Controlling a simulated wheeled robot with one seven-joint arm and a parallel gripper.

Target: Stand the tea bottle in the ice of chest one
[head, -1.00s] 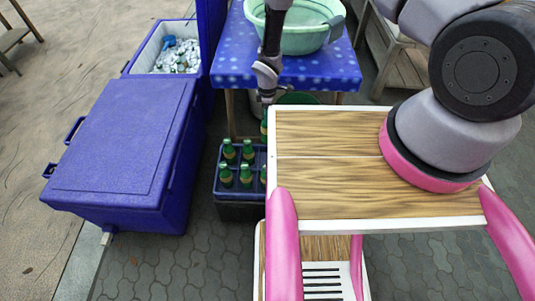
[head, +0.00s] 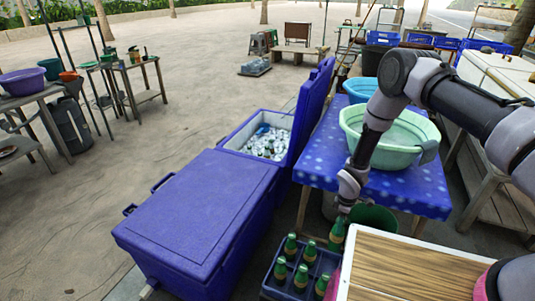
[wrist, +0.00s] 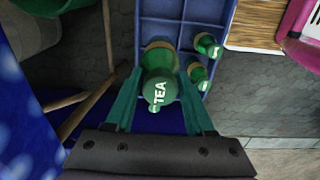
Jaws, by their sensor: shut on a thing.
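My gripper (wrist: 160,100) is shut on a green tea bottle (wrist: 157,62) marked TEA, with one teal finger on each side of it. In the head view the bottle (head: 336,234) hangs upright below my wrist, at the back right corner of the blue crate (head: 268,292). I cannot tell whether its base is clear of the crate. An open blue chest (head: 236,140) holds pale ice (head: 270,146) and stands behind and left of the crate. A number on it is not readable.
A closed blue chest (head: 200,215) lies between the crate and the ground at left. The open chest's raised lid (head: 313,110) stands on its right side. A blue table (head: 415,190) with a green basin (head: 390,150) is close right of my gripper. Several green bottles (head: 290,246) stand in the crate.

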